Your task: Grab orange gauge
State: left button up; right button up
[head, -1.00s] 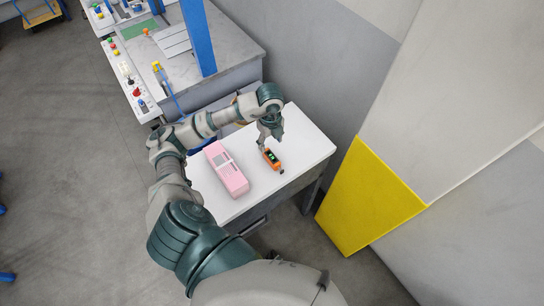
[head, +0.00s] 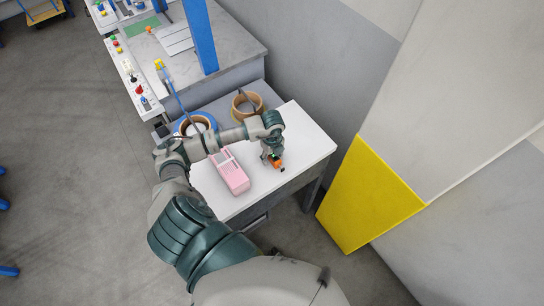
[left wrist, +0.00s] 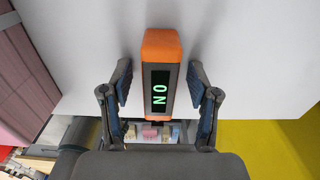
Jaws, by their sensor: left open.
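The orange gauge (head: 277,162) lies on the white tabletop (head: 308,147), partly hidden by my left gripper in the head view. In the left wrist view the gauge (left wrist: 161,75) has an orange top and grey body, with a dark screen showing green characters. My left gripper (head: 270,159) is over the gauge. In the left wrist view my left gripper (left wrist: 158,78) is open, with one finger on each side of the gauge and a gap on both sides. My right gripper is not in view.
A pink device (head: 231,171) lies on the table just left of the gauge. A yellow panel (head: 368,195) and grey wall stand to the right.

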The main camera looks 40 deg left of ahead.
pick_arm(q)
jog(key=shift+d+r, duration=0.1)
jog(key=shift+d, duration=0.1)
jog(key=c, duration=0.4)
grip_shut()
jog(key=shift+a, duration=0.1)
